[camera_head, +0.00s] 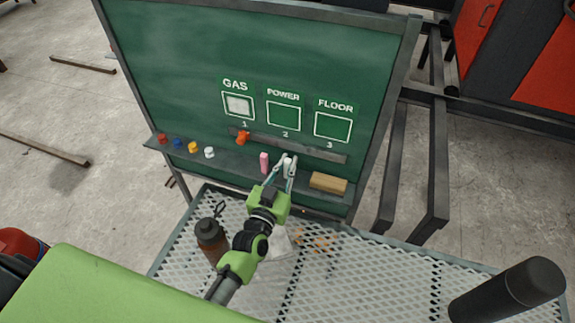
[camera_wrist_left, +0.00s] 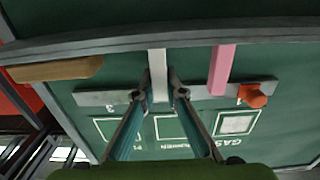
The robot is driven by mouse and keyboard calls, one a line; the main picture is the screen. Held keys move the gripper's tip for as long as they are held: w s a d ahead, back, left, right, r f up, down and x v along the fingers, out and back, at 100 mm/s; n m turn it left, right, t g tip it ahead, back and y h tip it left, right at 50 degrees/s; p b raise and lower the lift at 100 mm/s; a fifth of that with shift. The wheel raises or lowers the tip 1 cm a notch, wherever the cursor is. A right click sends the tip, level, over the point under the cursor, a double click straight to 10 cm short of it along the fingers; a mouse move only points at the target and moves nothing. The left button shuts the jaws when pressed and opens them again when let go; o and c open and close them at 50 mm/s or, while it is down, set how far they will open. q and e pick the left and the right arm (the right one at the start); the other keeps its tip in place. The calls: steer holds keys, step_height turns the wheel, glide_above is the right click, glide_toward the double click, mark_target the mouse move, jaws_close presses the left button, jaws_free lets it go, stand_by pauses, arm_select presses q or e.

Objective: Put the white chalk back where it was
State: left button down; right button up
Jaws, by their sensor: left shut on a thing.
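The white chalk (camera_head: 287,169) is upright at the ledge (camera_head: 228,162) of the green chalkboard (camera_head: 180,75). My left gripper (camera_head: 287,162) is shut on it, with one fingertip on each side. In the left wrist view, which is upside down, the white chalk (camera_wrist_left: 158,72) sits between the fingertips (camera_wrist_left: 160,94) and its end meets the ledge edge. I cannot tell whether it rests on the ledge. The pink chalk (camera_head: 264,162) stands just left of it in the head view. My right gripper is not in view.
A tan eraser (camera_head: 328,182) lies on the ledge to the right. An orange piece (camera_head: 243,137) is on the grey strip above. Several coloured pieces sit at the ledge's left. A brown bottle (camera_head: 210,240) and a dark cylinder (camera_head: 508,291) are on the mesh table (camera_head: 375,265).

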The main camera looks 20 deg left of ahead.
arm_select(q)
steer(key=shift+f, duration=0.15)
steer(key=c, duration=2.5)
jaws_free()
steer(key=shift+f, duration=0.1)
steer(key=o, duration=0.4)
steer(key=shift+s, duration=0.1)
steer(key=s, duration=0.6)
steer(key=s+b, duration=0.1)
steer(key=s, duration=0.4)
steer(key=shift+s+a, duration=0.2)
steer(key=shift+s, duration=0.2)
steer(key=shift+s, duration=0.1)
